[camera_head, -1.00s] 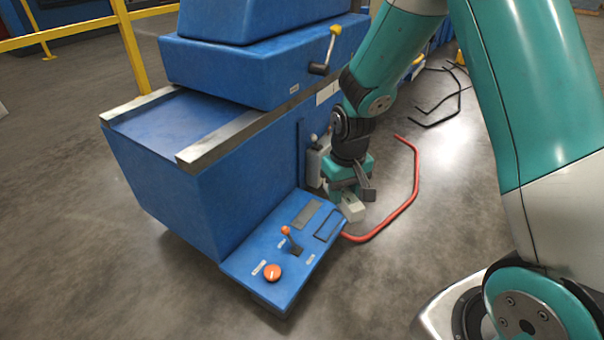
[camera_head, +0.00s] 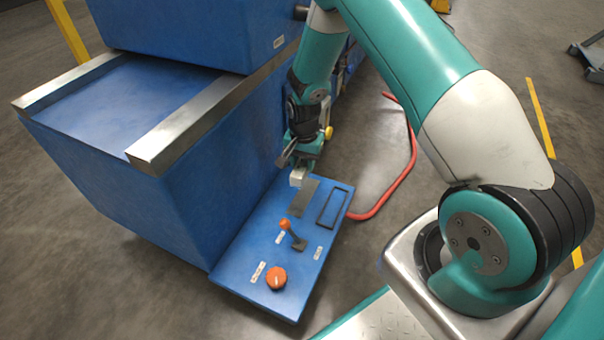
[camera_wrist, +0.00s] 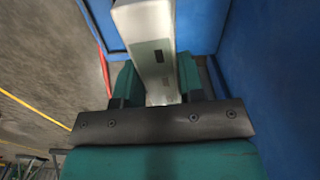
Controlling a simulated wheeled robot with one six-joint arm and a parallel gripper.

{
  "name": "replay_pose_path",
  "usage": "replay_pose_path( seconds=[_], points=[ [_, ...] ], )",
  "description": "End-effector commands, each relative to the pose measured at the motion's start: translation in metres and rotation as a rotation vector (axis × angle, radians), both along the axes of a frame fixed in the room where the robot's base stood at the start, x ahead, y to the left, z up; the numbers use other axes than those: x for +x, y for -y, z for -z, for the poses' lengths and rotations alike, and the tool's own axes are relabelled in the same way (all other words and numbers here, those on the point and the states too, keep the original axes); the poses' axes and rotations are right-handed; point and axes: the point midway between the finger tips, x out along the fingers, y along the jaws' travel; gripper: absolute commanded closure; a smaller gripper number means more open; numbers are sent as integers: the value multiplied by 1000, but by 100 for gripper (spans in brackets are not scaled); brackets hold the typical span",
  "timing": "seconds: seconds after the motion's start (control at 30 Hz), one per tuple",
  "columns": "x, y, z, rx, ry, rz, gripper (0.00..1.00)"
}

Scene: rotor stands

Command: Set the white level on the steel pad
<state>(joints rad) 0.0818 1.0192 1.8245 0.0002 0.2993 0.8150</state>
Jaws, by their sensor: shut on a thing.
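The white level (camera_head: 297,178) is in my gripper (camera_head: 298,166), just above the far end of the steel pad. The steel pad (camera_head: 304,201) is a flat grey rectangle on the blue control panel (camera_head: 262,222). The level appears apart from the pad, but the exact gap is hard to tell. The pad cannot be made out in the wrist view.
An empty dark frame (camera_head: 332,208) lies right of the pad. An orange-topped lever (camera_head: 290,232) and an orange knob (camera_head: 276,279) stand nearer on the panel. The blue machine body (camera_head: 150,180) rises at left. A red hose (camera_head: 398,180) lies on the floor at right.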

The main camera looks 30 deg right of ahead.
Motion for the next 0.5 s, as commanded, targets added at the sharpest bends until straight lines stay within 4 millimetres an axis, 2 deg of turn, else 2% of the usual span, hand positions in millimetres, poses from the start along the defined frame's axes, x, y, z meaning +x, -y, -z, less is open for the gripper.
replay_pose_path(
  seconds=[0.03,0.1,0.33,0.5],
  points=[
    [2,2,13,0,0,38,93],
    [4,3,20,0,1,77,93],
    [5,2,30,0,1,93,93],
    [5,1,45,0,1,89,93]
  ],
)
